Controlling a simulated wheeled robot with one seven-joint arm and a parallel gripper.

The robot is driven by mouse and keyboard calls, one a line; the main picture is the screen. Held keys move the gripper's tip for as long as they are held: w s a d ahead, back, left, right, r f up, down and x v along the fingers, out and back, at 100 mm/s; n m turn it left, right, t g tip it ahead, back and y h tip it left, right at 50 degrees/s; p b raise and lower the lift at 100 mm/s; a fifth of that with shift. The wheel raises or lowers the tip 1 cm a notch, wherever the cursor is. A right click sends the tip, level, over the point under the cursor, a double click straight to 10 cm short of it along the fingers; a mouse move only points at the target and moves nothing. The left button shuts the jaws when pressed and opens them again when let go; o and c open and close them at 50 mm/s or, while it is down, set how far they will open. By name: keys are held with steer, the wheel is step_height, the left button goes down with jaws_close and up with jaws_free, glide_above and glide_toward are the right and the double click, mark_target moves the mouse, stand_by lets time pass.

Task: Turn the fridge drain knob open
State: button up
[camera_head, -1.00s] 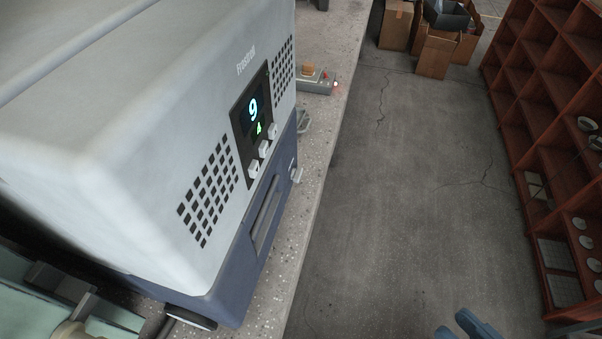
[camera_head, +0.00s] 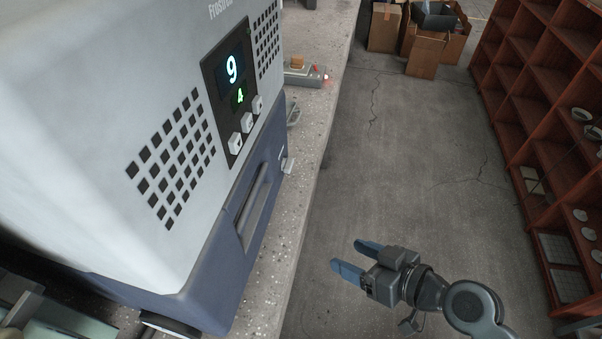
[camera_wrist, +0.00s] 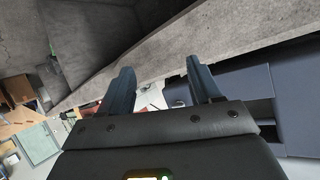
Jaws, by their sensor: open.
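The fridge (camera_head: 90,120) is a pale grey box with a blue lower part, standing on the concrete bench. A small white lever-like piece, which looks like the drain knob (camera_head: 288,164), sticks out low at the right end of the blue front. My gripper (camera_head: 354,257) is open and empty, over the floor to the right of the bench and apart from the fridge. Its blue fingers point left. In the wrist view the two fingers stand apart, with the blue fridge body (camera_wrist: 245,75) on the right; I cannot make out the knob clearly there.
The bench edge (camera_head: 304,215) lies between my gripper and the fridge. A small grey device with a red light (camera_head: 306,76) sits farther back on the bench. Cardboard boxes (camera_head: 425,50) stand at the back, a wooden shelf (camera_head: 535,120) on the right. The floor between is clear.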

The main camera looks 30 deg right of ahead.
steer(key=w+d+r+n+t+y+b, duration=0.1)
steer(key=w+d+r+n+y+b, duration=0.2)
steer(key=w, duration=0.6)
steer(key=n+y, duration=0.6)
glide_toward(292, 165)
steer(key=x, duration=0.8)
steer(key=shift+w+f, duration=0.1)
steer(key=shift+w, duration=0.05)
steer(key=shift+c, duration=0.4)
steer(key=c, duration=1)
steer(key=shift+o, duration=0.2)
